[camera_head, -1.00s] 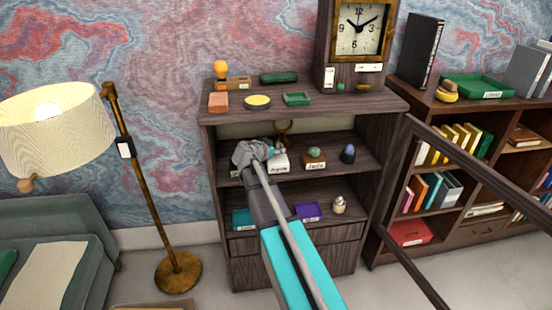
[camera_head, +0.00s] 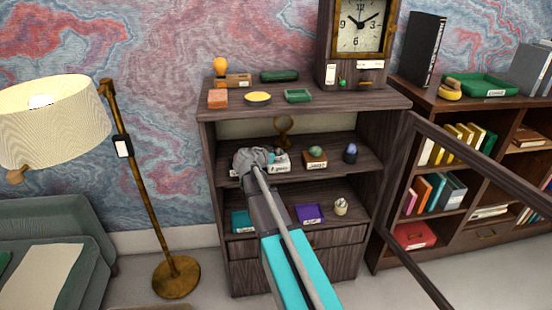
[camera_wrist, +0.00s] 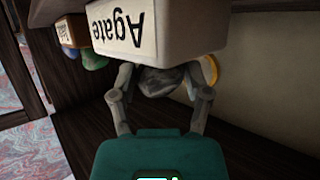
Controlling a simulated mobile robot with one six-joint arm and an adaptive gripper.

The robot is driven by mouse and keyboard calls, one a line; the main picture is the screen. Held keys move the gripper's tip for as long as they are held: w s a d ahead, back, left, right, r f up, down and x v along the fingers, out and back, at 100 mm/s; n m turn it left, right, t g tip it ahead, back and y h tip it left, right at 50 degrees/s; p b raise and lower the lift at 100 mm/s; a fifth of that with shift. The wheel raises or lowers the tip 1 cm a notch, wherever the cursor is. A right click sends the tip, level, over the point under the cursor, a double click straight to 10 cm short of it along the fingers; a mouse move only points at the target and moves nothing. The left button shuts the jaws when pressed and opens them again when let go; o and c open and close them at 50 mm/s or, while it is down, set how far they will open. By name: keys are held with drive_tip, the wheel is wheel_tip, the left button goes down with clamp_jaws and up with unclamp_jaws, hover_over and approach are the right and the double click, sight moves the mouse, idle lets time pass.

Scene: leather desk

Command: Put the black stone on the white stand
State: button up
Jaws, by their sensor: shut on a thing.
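My gripper (camera_wrist: 160,98) is shut on the black stone (camera_wrist: 160,80), a dark rounded lump between its two fingers in the wrist view. The white stand (camera_wrist: 175,35), labelled "Agate" and upside down in this view, is close to the stone and overlaps its upper edge. I cannot tell whether they touch. In the head view my gripper is at the left of the cabinet's upper open shelf, beside the white stand (camera_head: 281,165). My wrist hides the stone and part of the stand there.
A brown stand (camera_head: 315,163) bearing a green stone (camera_head: 316,152) is to the right, with a dark blue egg-shaped stone (camera_head: 350,153) beyond it. A brass ring ornament (camera_head: 284,128) stands behind. An open glass-door frame (camera_head: 470,160) juts out at the right.

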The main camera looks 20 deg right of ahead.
drive_tip(key=shift+f, duration=0.15)
drive_tip(key=o, duration=1.2)
drive_tip(key=shift+r, duration=0.25)
drive_tip(key=p+v, duration=0.4)
drive_tip(key=v, duration=0.8)
drive_tip(key=shift+p, duration=0.35)
drive_tip(key=shift+f, duration=0.1)
